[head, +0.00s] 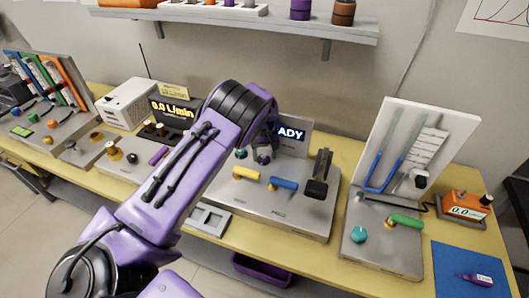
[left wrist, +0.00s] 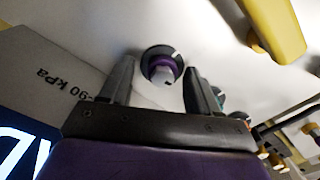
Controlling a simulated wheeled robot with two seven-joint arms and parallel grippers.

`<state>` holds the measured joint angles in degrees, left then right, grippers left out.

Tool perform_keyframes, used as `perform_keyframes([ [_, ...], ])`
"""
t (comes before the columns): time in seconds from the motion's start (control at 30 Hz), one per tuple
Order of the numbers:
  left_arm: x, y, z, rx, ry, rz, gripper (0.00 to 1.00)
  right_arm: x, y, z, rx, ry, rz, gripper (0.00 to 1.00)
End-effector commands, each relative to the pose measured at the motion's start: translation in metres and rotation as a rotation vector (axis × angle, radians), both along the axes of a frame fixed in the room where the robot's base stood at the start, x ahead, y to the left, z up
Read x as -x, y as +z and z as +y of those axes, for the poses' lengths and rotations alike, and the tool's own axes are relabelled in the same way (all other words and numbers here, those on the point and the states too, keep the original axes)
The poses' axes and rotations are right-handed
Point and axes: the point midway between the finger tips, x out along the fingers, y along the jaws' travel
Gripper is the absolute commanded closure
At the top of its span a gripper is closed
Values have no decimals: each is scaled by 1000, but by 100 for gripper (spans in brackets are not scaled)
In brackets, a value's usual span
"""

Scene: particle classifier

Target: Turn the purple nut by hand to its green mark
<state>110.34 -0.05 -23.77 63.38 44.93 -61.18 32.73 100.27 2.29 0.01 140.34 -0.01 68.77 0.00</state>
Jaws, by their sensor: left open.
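The purple nut (left wrist: 160,64) shows in the left wrist view, around a pale stem on a light panel, with a dark ring about it. My left gripper (left wrist: 160,88) is open, with its two dark fingers on either side of the nut; I cannot tell whether they touch it. In the head view my left gripper (head: 262,153) is at the panel below the lit "READY" display, of which only "ADY" shows. My arm and gripper largely hide the nut there. I cannot make out a green mark on it. My right gripper is in neither view.
A yellow handle (head: 246,173), a blue handle (head: 284,183) and a black lever (head: 319,175) stand close by on the same panel. A U-tube board (head: 399,145) stands to the right. A purple bottle (head: 474,278) lies on a blue mat (head: 450,255).

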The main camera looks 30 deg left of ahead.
Motion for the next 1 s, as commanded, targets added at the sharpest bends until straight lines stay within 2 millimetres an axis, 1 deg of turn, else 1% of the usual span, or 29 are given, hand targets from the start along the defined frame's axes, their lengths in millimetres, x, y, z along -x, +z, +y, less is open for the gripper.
perform_keyframes([
  [0.1, 0, 0, 1, 0, 1, 0, 38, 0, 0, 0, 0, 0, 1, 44],
  [0.13, 0, 0, 1, 0, 1, 0, 45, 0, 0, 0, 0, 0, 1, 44],
  [0.17, 0, 1, 1, 0, 2, 0, 55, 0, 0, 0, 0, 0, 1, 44],
  [0.2, 0, 1, 1, 0, 2, 0, 68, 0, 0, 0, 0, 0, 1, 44],
  [0.27, 1, 1, 1, 0, 2, 0, 87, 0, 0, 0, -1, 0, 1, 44],
  [0.3, 1, 1, 1, 0, 2, 0, 95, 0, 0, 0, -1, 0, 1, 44],
  [0.47, 1, 0, 1, 1, -12, -1, 95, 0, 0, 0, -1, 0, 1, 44],
  [0.63, 0, 0, 1, 2, -124, -1, 95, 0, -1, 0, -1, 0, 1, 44],
  [0.77, 0, 0, 1, 1, -127, -1, 95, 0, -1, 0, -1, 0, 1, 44],
  [0.83, 0, 0, 1, 1, -126, -1, 95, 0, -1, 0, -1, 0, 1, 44],
  [0.87, 0, 0, 1, 1, -126, -1, 58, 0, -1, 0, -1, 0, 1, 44],
  [0.9, 0, 0, 1, 1, -126, -1, 45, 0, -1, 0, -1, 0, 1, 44],
  [0.93, 0, 0, 1, 1, -126, -1, 38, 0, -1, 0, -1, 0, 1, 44],
  [1.0, 0, 0, 1, 1, -126, -1, 38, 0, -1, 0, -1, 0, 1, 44],
])
